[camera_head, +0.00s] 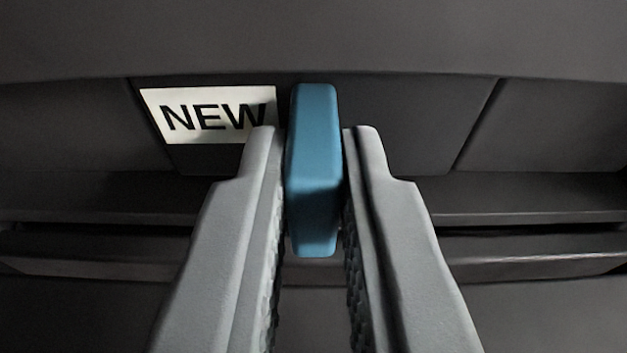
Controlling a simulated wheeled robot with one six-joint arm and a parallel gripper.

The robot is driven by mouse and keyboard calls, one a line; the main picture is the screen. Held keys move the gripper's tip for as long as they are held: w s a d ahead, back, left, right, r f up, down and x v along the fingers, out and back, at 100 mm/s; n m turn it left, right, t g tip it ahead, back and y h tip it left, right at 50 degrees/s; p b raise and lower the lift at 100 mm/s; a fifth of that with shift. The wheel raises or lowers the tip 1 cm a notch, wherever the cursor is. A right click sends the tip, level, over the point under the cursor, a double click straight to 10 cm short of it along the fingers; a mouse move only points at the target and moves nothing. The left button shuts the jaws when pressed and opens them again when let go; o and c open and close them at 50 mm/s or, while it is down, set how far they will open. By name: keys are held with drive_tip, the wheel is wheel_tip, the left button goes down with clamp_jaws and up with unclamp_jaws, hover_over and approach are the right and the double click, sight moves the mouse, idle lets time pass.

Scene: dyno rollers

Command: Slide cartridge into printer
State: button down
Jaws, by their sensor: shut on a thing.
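A blue block-shaped piece (314,150), which looks like a handle on the cartridge, stands upright in the middle of the head camera view. My gripper (312,150) is shut on it, with one grey finger on each side. Behind it is a dark panel (410,125) with a white "NEW" label (200,112), which seems to be the cartridge front. The right end of the label is partly covered by my left finger. The printer (300,40) is the dark grey body around the panel. I cannot tell how deep the panel sits in it.
Thin seams (478,124) separate the panel from dark surfaces on both sides. A dark horizontal ledge (530,200) and a gap run below the panel. An overhanging dark edge runs above it.

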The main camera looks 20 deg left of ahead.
drive_tip(key=shift+r+x, duration=0.15)
drive_tip(key=shift+x, duration=0.6)
drive_tip(key=shift+r+x, duration=0.15)
drive_tip(key=shift+x, duration=0.55)
drive_tip(key=c, duration=1.4)
unclamp_jaws()
drive_tip(key=shift+o, duration=0.2)
drive_tip(key=v, duration=1.7)
drive_tip(key=s+a+r+t+h, duration=0.1)
drive_tip(key=s+a+r+h, duration=0.15)
drive_tip(key=r, duration=0.95)
drive_tip(key=s+a+r+m+h, duration=0.1)
drive_tip(key=s+a+r, duration=0.2)
drive_tip(key=r, duration=0.8)
drive_tip(key=s+a+r+t+h, duration=0.1)
drive_tip(key=s+a+r+h, duration=0.15)
drive_tip(key=r, duration=0.95)
drive_tip(key=s+a+r+m, duration=0.1)
drive_tip(key=s+a+r, duration=0.2)
drive_tip(key=s, duration=0.7)
drive_tip(key=s+a+r+m, duration=0.1)
drive_tip(key=s+a+r, duration=0.3)
drive_tip(key=s+r, duration=0.4)
drive_tip(key=s+a+r+m, duration=0.1)
drive_tip(key=s+a+r, duration=0.3)
drive_tip(key=s, duration=0.8)
wheel_tip(320, 180, up, 2)
drive_tip(key=shift+a+r+t+y, duration=0.1)
drive_tip(key=shift+a+t+y, duration=0.15)
drive_tip(key=shift+t+y, duration=0.05)
